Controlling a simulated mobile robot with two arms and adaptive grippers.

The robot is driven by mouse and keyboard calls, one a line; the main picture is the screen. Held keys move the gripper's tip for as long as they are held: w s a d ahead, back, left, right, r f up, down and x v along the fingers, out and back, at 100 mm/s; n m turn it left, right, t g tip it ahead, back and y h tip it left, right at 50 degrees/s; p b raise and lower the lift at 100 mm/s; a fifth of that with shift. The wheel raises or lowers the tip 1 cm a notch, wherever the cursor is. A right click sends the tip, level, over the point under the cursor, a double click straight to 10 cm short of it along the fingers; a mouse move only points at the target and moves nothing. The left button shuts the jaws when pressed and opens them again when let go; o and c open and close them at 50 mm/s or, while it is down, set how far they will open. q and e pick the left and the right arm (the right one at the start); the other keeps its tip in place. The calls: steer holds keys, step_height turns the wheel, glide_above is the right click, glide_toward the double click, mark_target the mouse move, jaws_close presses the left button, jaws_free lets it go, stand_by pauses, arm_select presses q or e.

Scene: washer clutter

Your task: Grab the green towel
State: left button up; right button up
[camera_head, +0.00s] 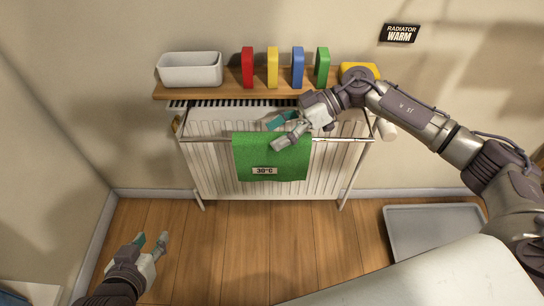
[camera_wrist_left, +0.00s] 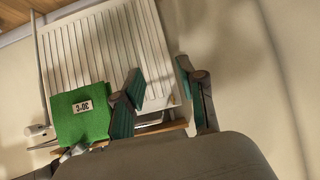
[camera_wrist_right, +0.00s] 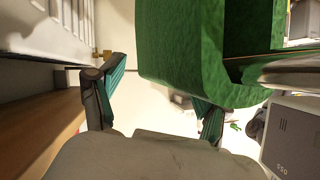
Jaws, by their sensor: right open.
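The green towel (camera_head: 272,160) with a white "30°C" tag hangs over the rail in front of the radiator. My right gripper (camera_head: 279,131) is open at the towel's top edge. In the right wrist view the towel (camera_wrist_right: 200,50) is large and close, reaching between the fingers and hiding the tip of the right-hand finger. I cannot tell whether the fingers touch it. My left gripper (camera_head: 152,244) is open and empty, low at the left, apart from the towel. The towel (camera_wrist_left: 80,122) also shows in the left wrist view.
Above the white radiator (camera_head: 212,155), a wooden shelf (camera_head: 230,88) holds a white bin (camera_head: 190,70), several coloured upright blocks and a yellow item (camera_head: 360,70). A grey tray (camera_head: 430,228) lies on the floor at right. The floor below the radiator is clear.

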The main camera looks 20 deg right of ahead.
steer(key=shift+x, duration=0.8)
steer(key=shift+c, duration=0.3)
jaws_close()
